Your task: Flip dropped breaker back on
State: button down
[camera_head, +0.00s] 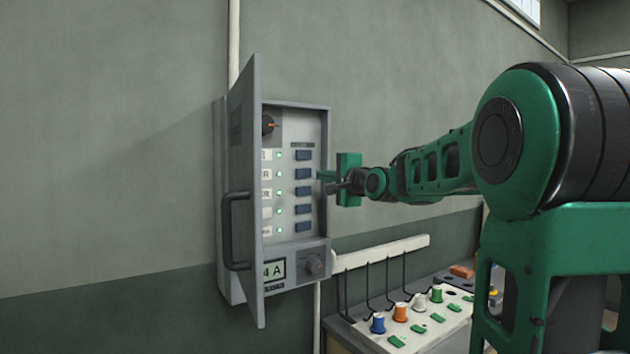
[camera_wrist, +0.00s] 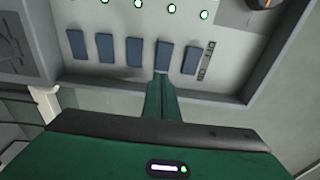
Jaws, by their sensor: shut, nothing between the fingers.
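The breaker panel (camera_head: 318,125) is a grey wall box with its door (camera_head: 245,180) swung open. It holds a column of several blue breaker switches, with a green lamp lit beside each one I can see. The second breaker from the top (camera_head: 303,174) also shows in the wrist view (camera_wrist: 164,54). My gripper (camera_head: 322,175) is shut and empty, its fingertips (camera_wrist: 161,78) at the lower edge of that breaker in the wrist view. I cannot tell whether they touch it. The switches look alike in position. The door hides part of the labels.
The door handle (camera_head: 231,231) juts out at left. A bench board (camera_head: 405,330) with coloured spools stands below right. A white rail (camera_head: 380,253) runs above it.

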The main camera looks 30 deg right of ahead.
jog(key=s+d, duration=0.2)
jog(key=s, duration=0.7)
jog(key=shift+s, duration=0.4)
jog(key=shift+f, duration=0.1)
jog(key=s+a+f+n+g, duration=0.25)
jog(key=s+f+g, duration=0.2)
jog(key=f, duration=0.65)
jog(key=s+a+f+n+g, duration=0.1)
jog(key=s+f+n+g, duration=0.4)
jog(key=f, duration=0.7)
jog(key=s+a+f+n+g, duration=0.1)
jog(key=s+a+f+g, duration=0.1)
jog(key=s, duration=0.6)
jog(key=s+a+f+n+g, duration=0.2)
jog(key=s+f+g, duration=0.1)
jog(key=s+f, duration=0.4)
jog(key=s+a+f+n+g+y, duration=0.1)
jog(key=s+f, duration=0.4)
jog(key=s, duration=0.5)
jog(key=a+g, duration=0.1)
jog(key=g, duration=0.1)
jog(key=shift+n+g, duration=0.35)
jog(key=shift+f, duration=0.15)
